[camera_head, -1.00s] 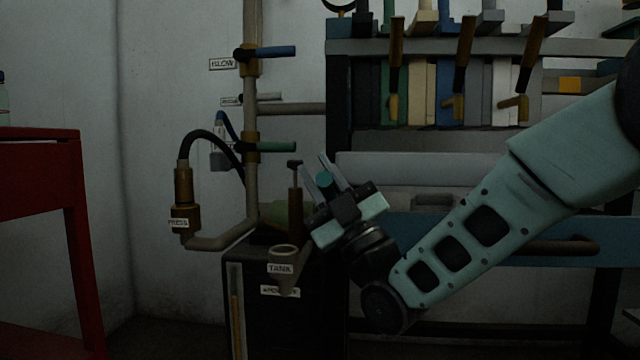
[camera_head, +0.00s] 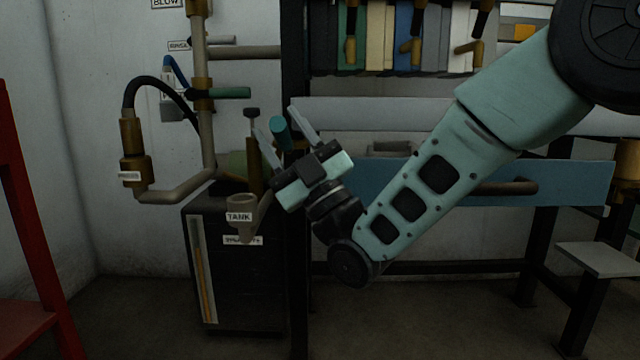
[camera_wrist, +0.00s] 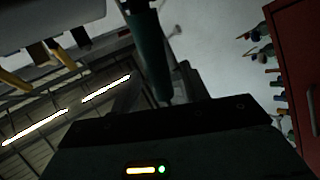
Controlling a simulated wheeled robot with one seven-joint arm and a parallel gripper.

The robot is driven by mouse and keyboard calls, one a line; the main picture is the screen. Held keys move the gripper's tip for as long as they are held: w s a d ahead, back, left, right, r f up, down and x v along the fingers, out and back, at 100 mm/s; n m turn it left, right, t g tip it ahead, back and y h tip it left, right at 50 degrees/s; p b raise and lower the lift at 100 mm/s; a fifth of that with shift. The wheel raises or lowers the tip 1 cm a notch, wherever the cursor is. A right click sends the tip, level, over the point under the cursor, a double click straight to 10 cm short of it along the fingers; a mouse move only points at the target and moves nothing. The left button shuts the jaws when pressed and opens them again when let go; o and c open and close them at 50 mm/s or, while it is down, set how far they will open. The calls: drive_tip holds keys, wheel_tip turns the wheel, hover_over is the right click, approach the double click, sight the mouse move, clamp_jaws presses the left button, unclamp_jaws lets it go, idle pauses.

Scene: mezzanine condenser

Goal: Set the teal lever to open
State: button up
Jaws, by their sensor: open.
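The teal lever (camera_head: 280,130) shows as a short teal rod end beside the tall pipe stand, above the dark cabinet. My gripper (camera_head: 278,122) is open, pointing up and left, with one finger on each side of the lever in the head view. Whether the fingers touch the lever I cannot tell. In the wrist view a dark teal bar (camera_wrist: 148,50) runs down from the top edge between the fingers. The lever's pivot and any marking for its position are hidden.
A separate green-handled valve (camera_head: 232,92) sits on the pipe to the left. The TANK funnel (camera_head: 240,200) and a brown post (camera_head: 254,160) stand close left of my gripper. A red frame (camera_head: 30,200) is at far left. Floor in front is clear.

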drive_tip(key=p+v, duration=0.1)
drive_tip(key=v, duration=0.5)
drive_tip(key=shift+f, duration=0.15)
drive_tip(key=b, duration=0.8)
approach(284, 137)
drive_tip(key=shift+v, duration=2.2)
